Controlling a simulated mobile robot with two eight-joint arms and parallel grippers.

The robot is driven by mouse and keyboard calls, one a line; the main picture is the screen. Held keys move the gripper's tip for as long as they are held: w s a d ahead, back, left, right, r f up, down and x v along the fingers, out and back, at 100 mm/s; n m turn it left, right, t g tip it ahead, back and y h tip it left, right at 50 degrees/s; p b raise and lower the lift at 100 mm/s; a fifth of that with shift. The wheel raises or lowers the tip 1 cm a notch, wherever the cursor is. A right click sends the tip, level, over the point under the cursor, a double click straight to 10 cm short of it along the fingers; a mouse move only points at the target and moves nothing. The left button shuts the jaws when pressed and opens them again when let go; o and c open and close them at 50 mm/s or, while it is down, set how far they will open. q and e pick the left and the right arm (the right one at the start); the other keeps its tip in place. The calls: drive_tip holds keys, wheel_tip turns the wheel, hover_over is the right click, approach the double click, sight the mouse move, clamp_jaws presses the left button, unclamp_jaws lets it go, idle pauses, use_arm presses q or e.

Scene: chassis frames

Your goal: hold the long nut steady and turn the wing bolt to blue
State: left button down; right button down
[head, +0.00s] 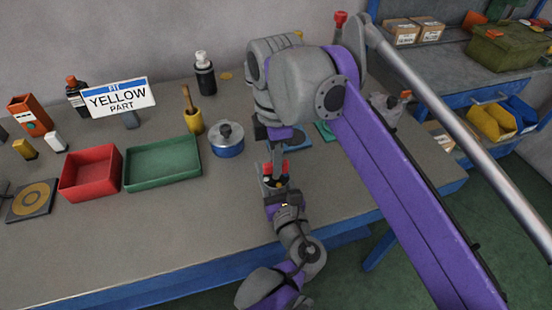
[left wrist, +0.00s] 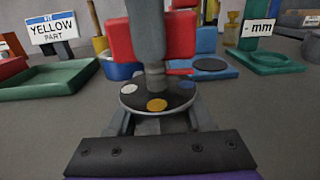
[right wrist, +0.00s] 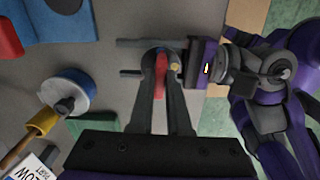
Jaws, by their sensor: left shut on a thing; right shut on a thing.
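The wing bolt (left wrist: 181,36) has red wings and stands upright above a black disc (left wrist: 128,101) with coloured dots. In the left wrist view, a yellow dot faces the camera, a white one is at left and a blue one at right. My left gripper (head: 280,186) is shut around the long nut under the disc; the nut is mostly hidden. My right gripper (head: 273,163) comes down from above, shut on the wing bolt. The right wrist view shows a red wing (right wrist: 160,78) between its fingers. One finger hides the bolt's middle in the left wrist view.
A red tray (head: 90,172), a green tray (head: 162,162) and a blue-sided pot (head: 227,142) stand left of the grippers. A sign reading YELLOW PART (head: 118,97) stands behind the trays. Blue and green fixtures lie just behind. The table front at left is clear.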

drive_tip(key=shift+n, duration=0.3)
idle(0.4)
drive_tip(key=c, duration=0.9)
unclamp_jaws()
drive_tip(key=shift+o, duration=0.2)
wheel_tip(320, 180, up, 12)
